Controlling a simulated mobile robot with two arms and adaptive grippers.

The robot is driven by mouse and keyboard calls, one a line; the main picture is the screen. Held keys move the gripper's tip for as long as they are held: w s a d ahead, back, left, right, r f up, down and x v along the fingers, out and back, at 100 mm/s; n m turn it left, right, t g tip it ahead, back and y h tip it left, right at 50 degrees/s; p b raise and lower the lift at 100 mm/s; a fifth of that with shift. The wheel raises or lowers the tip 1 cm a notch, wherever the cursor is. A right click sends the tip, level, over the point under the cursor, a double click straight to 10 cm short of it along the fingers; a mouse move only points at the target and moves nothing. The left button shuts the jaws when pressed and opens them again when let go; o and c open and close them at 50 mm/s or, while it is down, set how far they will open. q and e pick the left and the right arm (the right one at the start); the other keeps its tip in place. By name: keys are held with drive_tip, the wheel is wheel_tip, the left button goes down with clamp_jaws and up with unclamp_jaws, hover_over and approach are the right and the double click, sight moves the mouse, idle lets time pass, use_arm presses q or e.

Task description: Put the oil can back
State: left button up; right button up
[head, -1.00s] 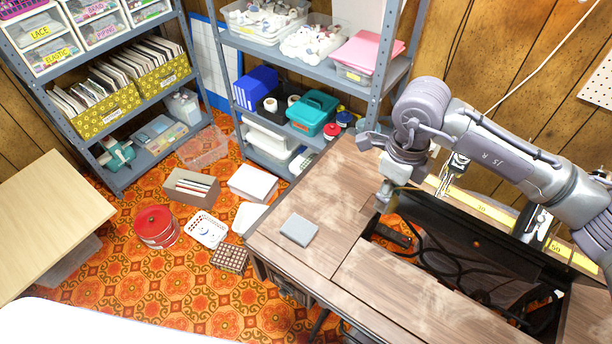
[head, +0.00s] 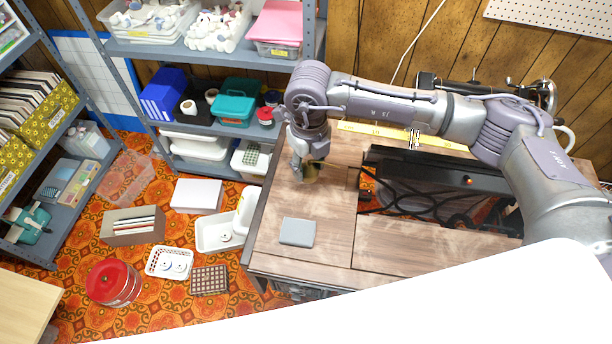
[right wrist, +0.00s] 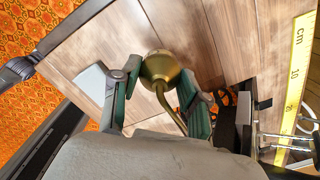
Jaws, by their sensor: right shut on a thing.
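The brass oil can (head: 311,173) has a round body and a long thin curved spout. My right gripper (head: 303,172) is over the back left part of the wooden sewing table (head: 335,208), left of its opening. In the right wrist view the oil can (right wrist: 158,68) is between the green-padded fingers of my right gripper (right wrist: 160,92), which is shut on it. The spout runs back toward the palm. I cannot tell whether the can's base touches the tabletop. My left gripper is not in view.
A grey flat pad (head: 297,232) lies on the tabletop in front of the can. A yellow ruler (head: 400,136) runs along the back. A shelf (head: 225,55) stands behind left.

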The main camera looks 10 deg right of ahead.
sight(308, 177)
wheel_tip(308, 177, down, 5)
drive_tip(key=shift+r, duration=0.2)
drive_tip(key=shift+f, duration=0.35)
drive_tip(key=o, duration=1.2)
drive_tip(key=shift+c, duration=0.2)
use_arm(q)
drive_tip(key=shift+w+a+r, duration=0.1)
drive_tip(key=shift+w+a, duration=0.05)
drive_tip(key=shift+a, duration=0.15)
use_arm(e)
drive_tip(key=shift+r, duration=0.25)
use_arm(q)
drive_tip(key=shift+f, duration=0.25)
use_arm(e)
wheel_tip(308, 177, up, 12)
drive_tip(key=shift+f, duration=0.1)
